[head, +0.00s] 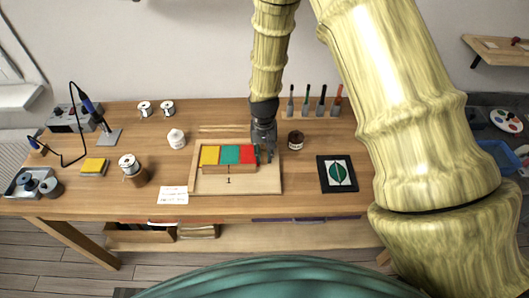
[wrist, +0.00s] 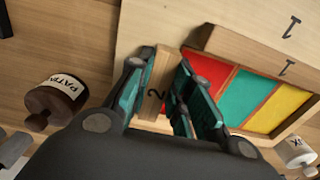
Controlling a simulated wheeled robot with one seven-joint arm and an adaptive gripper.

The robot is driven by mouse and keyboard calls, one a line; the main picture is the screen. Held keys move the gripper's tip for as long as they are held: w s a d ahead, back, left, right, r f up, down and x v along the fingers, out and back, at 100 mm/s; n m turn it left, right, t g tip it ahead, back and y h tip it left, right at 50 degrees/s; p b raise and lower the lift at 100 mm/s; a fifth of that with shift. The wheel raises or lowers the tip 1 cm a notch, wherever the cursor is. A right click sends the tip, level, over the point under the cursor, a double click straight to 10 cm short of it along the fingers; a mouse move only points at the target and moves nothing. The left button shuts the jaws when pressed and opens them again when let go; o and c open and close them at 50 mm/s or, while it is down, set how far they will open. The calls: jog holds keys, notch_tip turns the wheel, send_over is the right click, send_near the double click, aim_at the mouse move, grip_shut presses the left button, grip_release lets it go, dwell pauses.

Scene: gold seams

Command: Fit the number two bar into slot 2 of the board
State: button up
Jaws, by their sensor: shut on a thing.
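The number two bar (wrist: 155,95) is pale wood with a dark 2 on its face. My gripper (wrist: 160,72) is shut on it, one finger on each side. In the head view my gripper (head: 265,155) points down at the right end of the coloured panels. The board (head: 235,187) is pale wood with yellow, teal and red panels. The number one bar (wrist: 255,52) lies along the panels' front edge, beside a 1 printed on the board. The held bar is beside the red panel (wrist: 204,72). I cannot tell whether it is seated or above slot 2; the fingers hide part of it.
A dark jar labelled PATINA (wrist: 58,95) stands close by my gripper; the head view shows it too (head: 295,140). Upright tools (head: 306,103) stand behind it. A black-framed green leaf panel (head: 338,174) lies to the right. A white bottle (head: 176,138) is left of the board.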

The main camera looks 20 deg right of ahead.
dwell(0.6)
jog(key=o, duration=1.5)
jog(key=shift+r+p, duration=2.45)
jog(key=shift+r, duration=1.05)
